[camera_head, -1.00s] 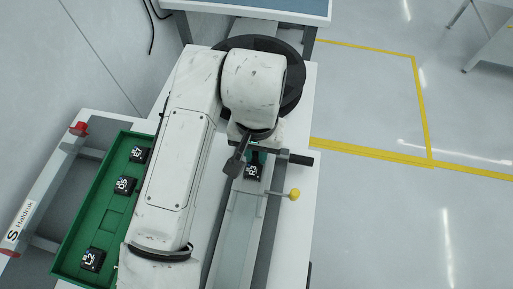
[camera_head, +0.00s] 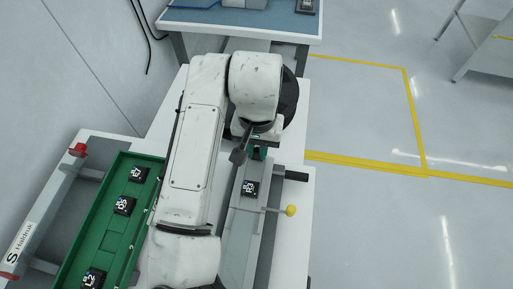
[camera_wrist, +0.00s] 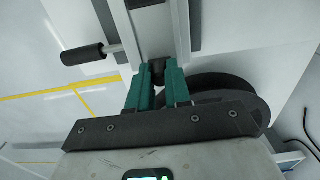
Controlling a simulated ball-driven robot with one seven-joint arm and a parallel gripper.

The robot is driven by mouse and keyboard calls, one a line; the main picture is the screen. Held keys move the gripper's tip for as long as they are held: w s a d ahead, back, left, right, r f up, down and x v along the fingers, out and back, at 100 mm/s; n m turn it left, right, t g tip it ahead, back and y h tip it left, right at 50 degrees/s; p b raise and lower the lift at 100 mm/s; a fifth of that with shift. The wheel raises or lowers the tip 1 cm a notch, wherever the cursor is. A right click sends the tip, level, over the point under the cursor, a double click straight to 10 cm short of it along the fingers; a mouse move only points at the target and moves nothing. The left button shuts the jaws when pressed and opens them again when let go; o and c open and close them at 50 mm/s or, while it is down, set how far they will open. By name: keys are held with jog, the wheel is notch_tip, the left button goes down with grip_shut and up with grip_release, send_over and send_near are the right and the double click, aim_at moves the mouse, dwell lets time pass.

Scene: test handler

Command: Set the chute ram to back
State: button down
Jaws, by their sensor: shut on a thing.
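The chute (camera_head: 238,230) is a pale grey channel running down the middle of the head view. A black labelled block (camera_head: 250,188) lies in it. My gripper (camera_head: 259,153) is at the far end of the chute, beyond the block, with only a bit of teal finger showing under my arm. In the wrist view my gripper (camera_wrist: 158,82) has its teal fingers closed on a small black knob (camera_wrist: 158,68) at the end of the chute. I take this knob as the ram's grip; the ram's body is mostly hidden.
A black side handle (camera_head: 297,176) and a yellow knob (camera_head: 291,210) stick out to the chute's right. A green tray (camera_head: 92,222) with several black blocks lies left, beside my arm. A blue-topped table (camera_head: 245,22) stands behind.

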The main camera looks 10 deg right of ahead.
aim_at(258, 148)
jog(key=c, duration=1.1)
grip_release()
jog(key=shift+w, duration=0.2)
jog(key=shift+o, duration=0.2)
jog(key=shift+r, duration=0.15)
notch_tip(258, 148, up, 11)
jog(key=shift+f, duration=0.2)
